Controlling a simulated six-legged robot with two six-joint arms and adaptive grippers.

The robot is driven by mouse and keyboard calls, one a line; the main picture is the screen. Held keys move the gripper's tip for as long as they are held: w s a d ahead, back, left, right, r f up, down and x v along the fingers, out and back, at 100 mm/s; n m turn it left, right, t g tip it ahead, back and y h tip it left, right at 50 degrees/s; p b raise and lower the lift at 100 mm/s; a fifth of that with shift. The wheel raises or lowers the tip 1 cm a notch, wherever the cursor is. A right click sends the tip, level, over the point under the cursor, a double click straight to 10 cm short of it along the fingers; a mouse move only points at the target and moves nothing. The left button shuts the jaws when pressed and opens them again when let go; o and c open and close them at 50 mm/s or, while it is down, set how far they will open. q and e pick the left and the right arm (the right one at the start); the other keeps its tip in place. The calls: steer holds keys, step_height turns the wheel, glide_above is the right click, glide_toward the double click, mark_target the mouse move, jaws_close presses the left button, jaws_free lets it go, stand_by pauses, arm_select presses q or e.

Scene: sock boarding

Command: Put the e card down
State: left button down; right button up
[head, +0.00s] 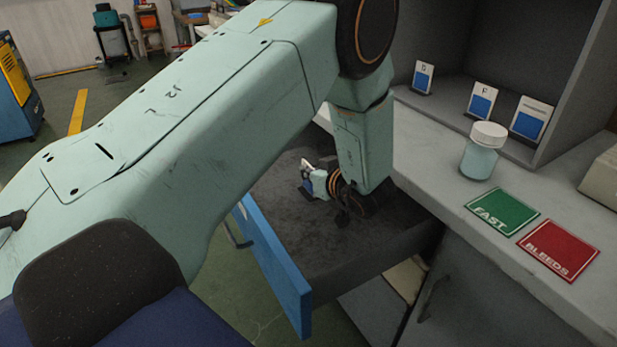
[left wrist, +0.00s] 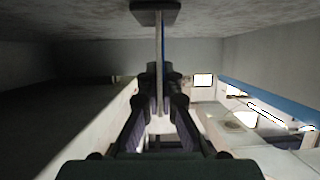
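A small white-and-blue card (head: 307,187) stands inside the open drawer (head: 345,262); its letter is not readable. My left arm reaches down into the drawer, and its gripper (head: 322,184) is at the card. In the left wrist view, the fingers of the left gripper (left wrist: 160,98) are closed on the card (left wrist: 158,45), seen edge-on as a thin plate with a dark foot. The foot is at or very close to the grey drawer floor; I cannot tell whether it touches. My right gripper is not in view.
A jar (head: 478,160), a green FAST mat (head: 502,212) and a red mat (head: 558,250) are on the counter (head: 440,160). Several cards, including D (head: 423,77) and F (head: 481,103), stand in the grey shelf. The drawer floor around the card looks clear.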

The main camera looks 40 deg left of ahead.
arm_select(q)
steer(key=shift+w, duration=0.1)
steer(key=c, duration=2)
jaws_free()
steer(key=shift+f, duration=0.15)
steer(key=shift+c, duration=0.2)
steer(key=o, duration=0.3)
steer(key=shift+o, duration=1.1)
